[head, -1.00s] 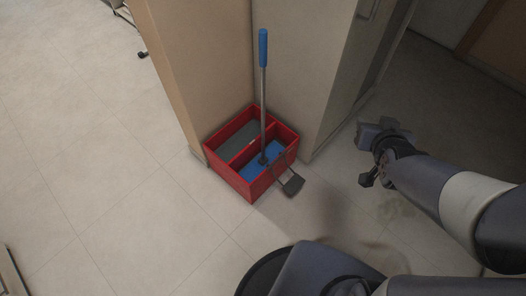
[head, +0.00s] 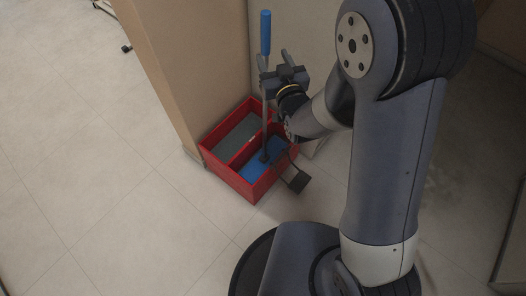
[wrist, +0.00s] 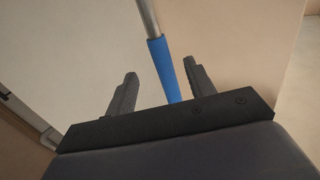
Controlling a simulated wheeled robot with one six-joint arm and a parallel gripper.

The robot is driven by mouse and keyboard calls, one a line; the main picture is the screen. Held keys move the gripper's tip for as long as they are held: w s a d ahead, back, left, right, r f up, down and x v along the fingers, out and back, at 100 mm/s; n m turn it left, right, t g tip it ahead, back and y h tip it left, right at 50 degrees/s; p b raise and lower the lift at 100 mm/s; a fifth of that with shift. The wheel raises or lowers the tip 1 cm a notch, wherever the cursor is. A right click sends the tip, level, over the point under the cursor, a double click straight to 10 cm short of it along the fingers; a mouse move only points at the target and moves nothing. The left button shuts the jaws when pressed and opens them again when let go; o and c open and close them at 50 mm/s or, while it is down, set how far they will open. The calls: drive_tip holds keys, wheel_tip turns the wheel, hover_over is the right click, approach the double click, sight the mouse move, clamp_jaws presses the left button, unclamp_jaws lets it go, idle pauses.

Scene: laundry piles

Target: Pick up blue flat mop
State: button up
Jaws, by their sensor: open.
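The blue flat mop (head: 265,35) stands upright in a red two-part bucket (head: 222,172), with a blue handle grip at the top, a grey pole and a blue flat head in the right compartment. My gripper (head: 266,74) is open at the pole, just below the blue grip in the head view. My wrist hides part of the bucket's right side.
The bucket stands against the corner of a beige cabinet (head: 185,70). A dark pedal-like part (head: 297,181) sticks out at the bucket's front right.

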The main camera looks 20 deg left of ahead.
sight(267, 48)
drive_tip(key=shift+p+x, duration=0.35)
drive_tip(key=shift+x, duration=2.85)
drive_tip(key=shift+a, duration=0.1)
drive_tip(key=c, duration=1.1)
